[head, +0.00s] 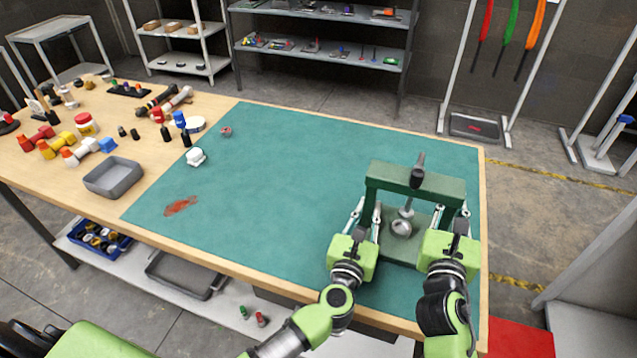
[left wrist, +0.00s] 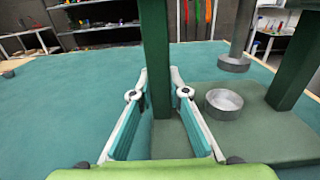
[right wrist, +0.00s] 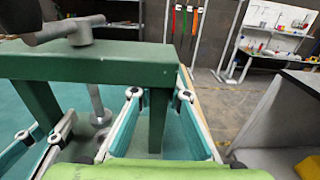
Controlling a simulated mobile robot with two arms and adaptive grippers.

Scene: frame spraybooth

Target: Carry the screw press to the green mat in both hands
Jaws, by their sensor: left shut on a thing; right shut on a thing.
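The green screw press (head: 416,176) stands upright at the right end of the green mat (head: 290,190). Its two posts carry a crossbar with a dark screw handle on top and a round grey foot below. My left gripper (head: 368,222) is shut on the press's left post, which shows between the fingers in the left wrist view (left wrist: 155,60). My right gripper (head: 450,222) is shut on its right post, seen between the fingers in the right wrist view (right wrist: 158,115). The base appears to rest on the mat; its front edge is partly hidden by my grippers.
A white object (head: 196,157), a small reddish ring (head: 226,131) and a red-brown stain (head: 180,206) are on the mat's left part. A grey tray (head: 114,177) and several tools and bottles lie on the bare wood left of it. The mat's middle is clear.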

